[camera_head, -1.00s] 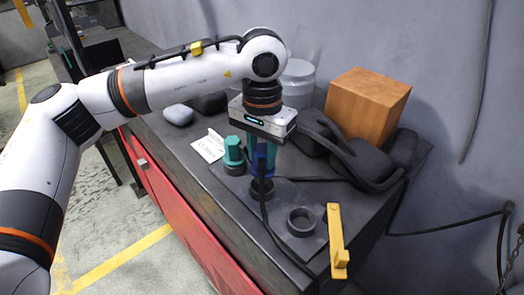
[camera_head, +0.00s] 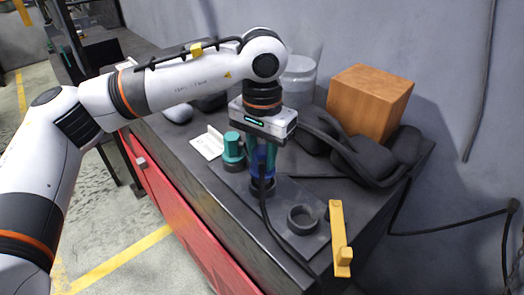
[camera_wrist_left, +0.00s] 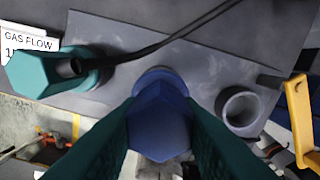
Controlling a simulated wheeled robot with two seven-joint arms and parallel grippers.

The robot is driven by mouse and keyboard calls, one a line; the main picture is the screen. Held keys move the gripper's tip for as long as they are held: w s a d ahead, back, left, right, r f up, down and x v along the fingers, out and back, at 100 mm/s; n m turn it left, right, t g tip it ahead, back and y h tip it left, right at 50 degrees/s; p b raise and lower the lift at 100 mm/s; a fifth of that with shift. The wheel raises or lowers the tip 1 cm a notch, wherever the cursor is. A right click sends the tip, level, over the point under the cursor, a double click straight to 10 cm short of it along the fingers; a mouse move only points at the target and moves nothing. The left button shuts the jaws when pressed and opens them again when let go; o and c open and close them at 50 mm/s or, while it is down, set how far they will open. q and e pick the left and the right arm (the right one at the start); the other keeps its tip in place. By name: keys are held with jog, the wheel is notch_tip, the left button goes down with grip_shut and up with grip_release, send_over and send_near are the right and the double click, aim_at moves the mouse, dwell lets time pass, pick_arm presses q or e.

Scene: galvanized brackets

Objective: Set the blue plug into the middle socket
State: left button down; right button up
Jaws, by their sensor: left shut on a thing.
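The blue plug (camera_head: 263,172) is upright between the fingers of my left gripper (camera_head: 263,155), which is shut on it. The plug is directly over the middle socket (camera_head: 262,189), its lower end at the socket's mouth; I cannot tell whether it is inside. In the left wrist view the blue plug (camera_wrist_left: 160,120) fills the space between the teal fingers and hides most of the middle socket. A teal plug (camera_head: 232,148) stands in the socket to the left. The right-hand socket (camera_head: 302,219) is an empty dark ring. My right gripper is not seen.
A black cable (camera_head: 266,215) runs across the grey plate, close to the middle socket. A yellow bracket (camera_head: 338,235) stands right of the empty socket. A wooden box (camera_head: 369,100), black headphone-like pads (camera_head: 365,160) and a white card (camera_head: 208,143) are nearby.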

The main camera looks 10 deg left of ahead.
pick_arm(q)
jog(key=shift+f+b, duration=1.1)
jog(key=shift+f, duration=0.15)
jog(key=c, duration=1)
grip_release()
jog(key=shift+r, duration=0.1)
jog(key=shift+o, duration=0.2)
jog(key=shift+r, duration=0.4)
notch_tip(320, 180, up, 10)
jog(key=b, duration=0.2)
jog(key=shift+f+b, duration=0.1)
jog(key=shift+b, duration=0.2)
jog(key=shift+r, duration=0.7)
